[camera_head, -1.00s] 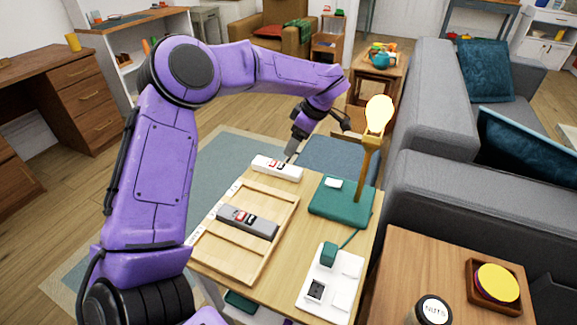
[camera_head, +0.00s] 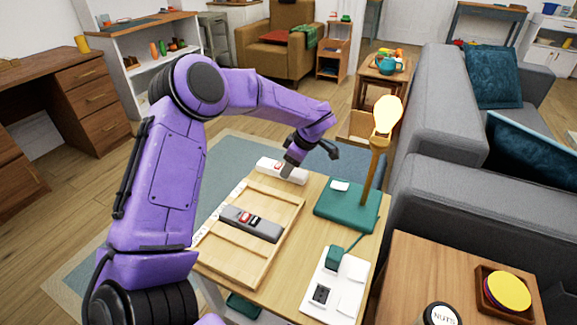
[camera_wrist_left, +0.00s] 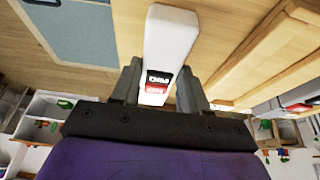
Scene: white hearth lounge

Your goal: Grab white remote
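The white remote (camera_head: 270,166) lies on the wooden side table (camera_head: 300,235), beyond the tray, with red and black markings near its right end. My left gripper (camera_head: 287,170) points down at that right end and covers part of it. In the left wrist view the white remote (camera_wrist_left: 168,38) runs between the two fingers of my left gripper (camera_wrist_left: 160,80). The fingers are apart on either side of it, with narrow gaps showing. My right gripper is not in view.
A grey remote (camera_head: 238,219) lies in the wooden tray (camera_head: 237,262). A lamp with a green base (camera_head: 335,212) and a white panel with a green plug (camera_head: 335,258) stand to the right. A grey sofa (camera_head: 440,120) is further right.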

